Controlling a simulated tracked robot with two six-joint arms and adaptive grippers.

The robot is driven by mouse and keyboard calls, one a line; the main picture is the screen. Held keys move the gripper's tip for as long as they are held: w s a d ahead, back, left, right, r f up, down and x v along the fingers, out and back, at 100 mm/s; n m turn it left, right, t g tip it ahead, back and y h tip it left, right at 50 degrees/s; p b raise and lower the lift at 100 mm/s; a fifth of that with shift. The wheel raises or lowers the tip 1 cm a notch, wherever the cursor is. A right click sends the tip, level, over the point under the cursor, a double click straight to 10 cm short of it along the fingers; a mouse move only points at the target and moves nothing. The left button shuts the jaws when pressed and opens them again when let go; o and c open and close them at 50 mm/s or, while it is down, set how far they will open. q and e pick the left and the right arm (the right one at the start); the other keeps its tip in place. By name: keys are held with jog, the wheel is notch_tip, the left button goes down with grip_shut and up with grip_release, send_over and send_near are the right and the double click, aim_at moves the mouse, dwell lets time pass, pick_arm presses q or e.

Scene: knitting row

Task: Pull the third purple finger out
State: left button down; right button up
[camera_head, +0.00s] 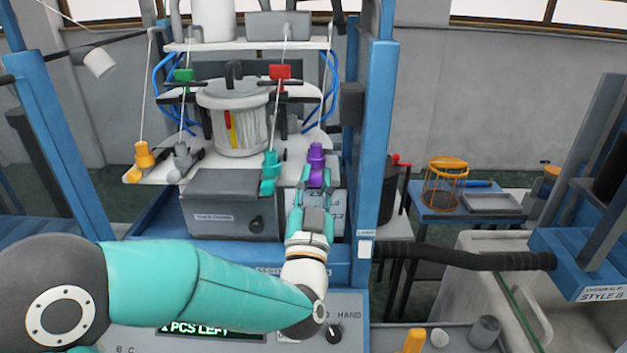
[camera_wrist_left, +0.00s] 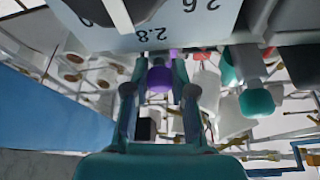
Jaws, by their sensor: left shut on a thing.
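The purple finger (camera_head: 317,165) stands at the right end of a row of coloured fingers on the machine's white shelf. My left gripper (camera_head: 316,178) reaches up to it from below, with its fingers on either side of it. In the left wrist view the round purple end (camera_wrist_left: 160,79) sits between the two fingertips of the left gripper (camera_wrist_left: 158,92), and the gripper is shut on it. The teal finger (camera_head: 269,172) hangs just left of it and shows in the left wrist view as a teal knob (camera_wrist_left: 257,103). My right gripper is not in view.
A grey finger (camera_head: 182,161) and an orange finger (camera_head: 143,160) are farther left. A grey box (camera_head: 232,203) sits below the shelf. A blue post (camera_head: 371,150) rises close to the right of my left gripper. A blue table (camera_head: 432,215) holds an orange basket (camera_head: 445,184).

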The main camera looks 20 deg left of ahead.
pick_arm(q)
jog(key=shift+s+d+f+b, duration=0.1)
jog(key=shift+s+d+b, duration=0.1)
jog(key=shift+s+b, duration=0.45)
jog(key=shift+s+d+f+b, duration=0.1)
jog(key=shift+s+d+b, duration=0.1)
jog(key=shift+s+b, duration=0.4)
jog(key=shift+s+d+r, duration=0.1)
jog(key=shift+s, duration=0.2)
jog(key=shift+w, duration=0.1)
jog(key=c, duration=1.3)
grip_release()
jog(key=o, duration=0.4)
jog(key=shift+s+r, duration=0.1)
jog(key=shift+s, duration=0.1)
jog(key=shift+c, duration=0.2)
jog(key=shift+w, duration=0.1)
jog(key=v, duration=0.7)
jog(key=shift+s, duration=0.2)
